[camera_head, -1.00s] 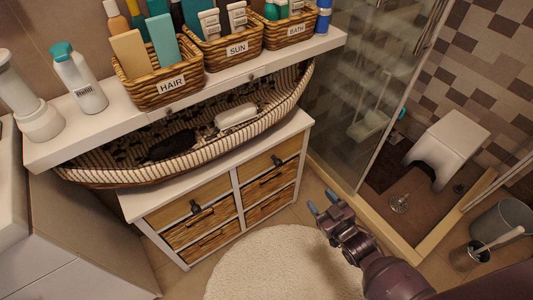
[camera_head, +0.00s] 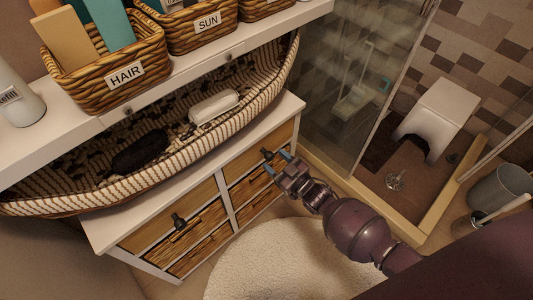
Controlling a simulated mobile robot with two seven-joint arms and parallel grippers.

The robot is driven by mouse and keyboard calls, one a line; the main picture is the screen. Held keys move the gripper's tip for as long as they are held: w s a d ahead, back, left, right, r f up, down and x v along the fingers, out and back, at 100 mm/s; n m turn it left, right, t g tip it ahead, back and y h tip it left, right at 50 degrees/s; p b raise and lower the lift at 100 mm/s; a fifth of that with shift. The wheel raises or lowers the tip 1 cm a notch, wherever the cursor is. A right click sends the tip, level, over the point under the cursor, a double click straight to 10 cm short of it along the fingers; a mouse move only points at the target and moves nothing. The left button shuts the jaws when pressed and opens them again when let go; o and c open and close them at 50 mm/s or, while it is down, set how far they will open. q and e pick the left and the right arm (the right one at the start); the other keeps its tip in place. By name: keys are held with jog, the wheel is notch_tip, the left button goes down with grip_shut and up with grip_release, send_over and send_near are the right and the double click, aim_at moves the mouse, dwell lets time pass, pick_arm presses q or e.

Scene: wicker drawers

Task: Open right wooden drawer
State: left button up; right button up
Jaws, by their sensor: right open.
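The right wooden drawer (camera_head: 252,171) is the top right front of the white cabinet (camera_head: 160,212), and it looks closed. Its dark handle (camera_head: 266,154) sits near the upper middle of that front. My right gripper (camera_head: 277,161) is open, with its blue fingertips right at the handle. I cannot tell whether the fingers are around the handle or just in front of it. The left wooden drawer (camera_head: 150,234) has a similar dark handle (camera_head: 179,221) and looks closed. My left gripper is not in view.
Wicker drawers (camera_head: 205,250) fill the lower cabinet. A long woven basket (camera_head: 195,145) lies on the cabinet top below a white shelf (camera_head: 60,146). A glass shower panel (camera_head: 365,90) stands to the right. A round cream rug (camera_head: 270,265) lies on the floor in front.

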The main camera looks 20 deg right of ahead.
aim_at(272, 158)
jog(key=shift+b+x, duration=0.3)
jog(key=shift+x, duration=1.55)
jog(key=shift+s, duration=0.1)
grip_shut()
